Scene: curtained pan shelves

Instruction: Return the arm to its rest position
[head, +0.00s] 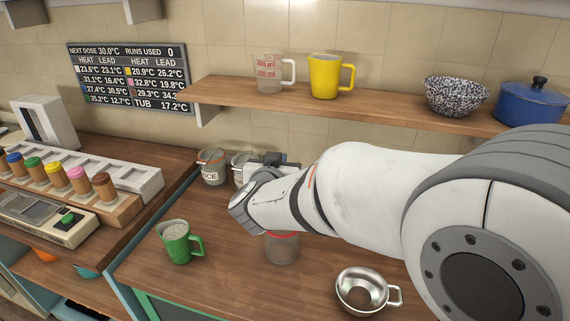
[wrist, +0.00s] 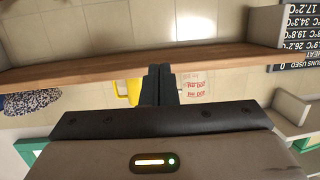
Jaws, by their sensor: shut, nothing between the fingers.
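My arm reaches in from the right in the head view, over the wooden counter. In the wrist view my gripper (wrist: 158,75) is shut, its two dark fingers together with nothing between them. That view is upside down and shows the shelf edge (wrist: 120,65) beyond the fingertips, with the yellow jug (wrist: 122,95) and the clear measuring jug (wrist: 195,85) partly hidden around the fingers. In the head view the wrist end of my arm (head: 265,195) hangs above the counter, in front of the jars; the fingers are not clearly seen there.
A green mug (head: 178,243) of grains, a red-rimmed jar (head: 282,248) and a steel funnel cup (head: 362,290) stand on the counter near my arm. The shelf (head: 220,92) also holds a speckled bowl (head: 455,95) and a blue pot (head: 530,105). Bare counter (head: 225,280) lies at front.

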